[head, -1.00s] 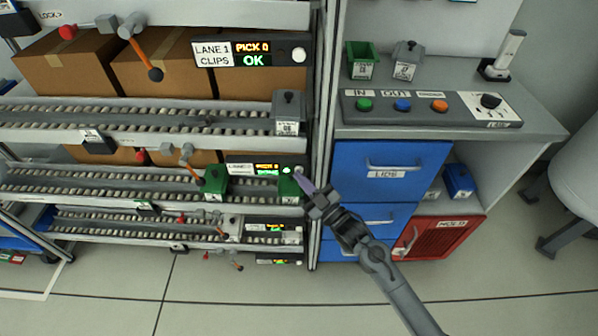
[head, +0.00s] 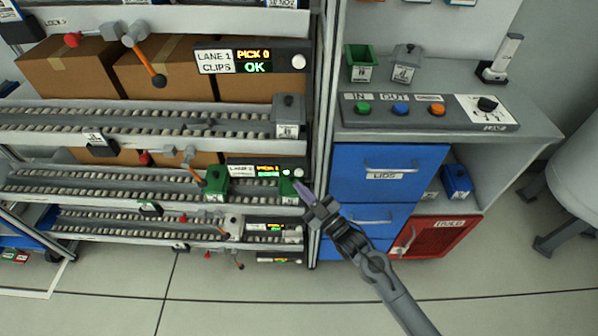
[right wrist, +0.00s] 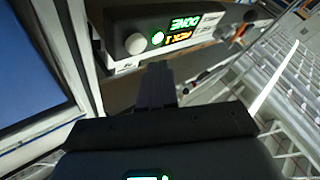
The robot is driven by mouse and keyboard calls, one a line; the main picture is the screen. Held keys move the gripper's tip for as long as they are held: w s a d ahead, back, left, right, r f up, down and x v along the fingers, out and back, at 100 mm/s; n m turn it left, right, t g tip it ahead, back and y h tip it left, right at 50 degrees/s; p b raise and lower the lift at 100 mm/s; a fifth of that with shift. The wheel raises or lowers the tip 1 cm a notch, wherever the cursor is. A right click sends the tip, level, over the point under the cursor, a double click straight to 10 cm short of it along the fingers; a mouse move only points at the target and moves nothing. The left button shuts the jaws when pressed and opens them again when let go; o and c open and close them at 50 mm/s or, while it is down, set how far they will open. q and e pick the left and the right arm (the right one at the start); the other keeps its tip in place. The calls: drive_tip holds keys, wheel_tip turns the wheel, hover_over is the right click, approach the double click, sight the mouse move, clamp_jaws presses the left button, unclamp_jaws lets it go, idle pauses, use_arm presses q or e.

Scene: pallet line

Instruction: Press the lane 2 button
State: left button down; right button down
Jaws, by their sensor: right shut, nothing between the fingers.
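The lane 2 panel (head: 240,170) is a dark strip on the rack's middle shelf, with a white label and a lit display. At its right end are a glowing green light (head: 286,173) and a round white button (head: 299,173). In the right wrist view the panel (right wrist: 115,22) appears upside down, reading DONE in green and PICK 1 in orange, with the white button (right wrist: 135,43) beside the green light (right wrist: 157,38). My right gripper (head: 298,187) is shut and empty, its tips just below the button and apart from it in the wrist view (right wrist: 157,72). My left gripper is out of view.
The lane 1 panel (head: 222,61) with its own white button is on the shelf above. Green bins (head: 215,184) stand left of my gripper. The rack's upright and blue drawers (head: 385,168) are close on the right.

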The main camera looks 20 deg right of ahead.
drive_tip(key=s, duration=0.1)
drive_tip(key=s+a+p, duration=0.1)
drive_tip(key=s+p, duration=0.1)
drive_tip(key=shift+s+a, duration=0.25)
drive_tip(key=shift+s, duration=0.15)
idle(0.5)
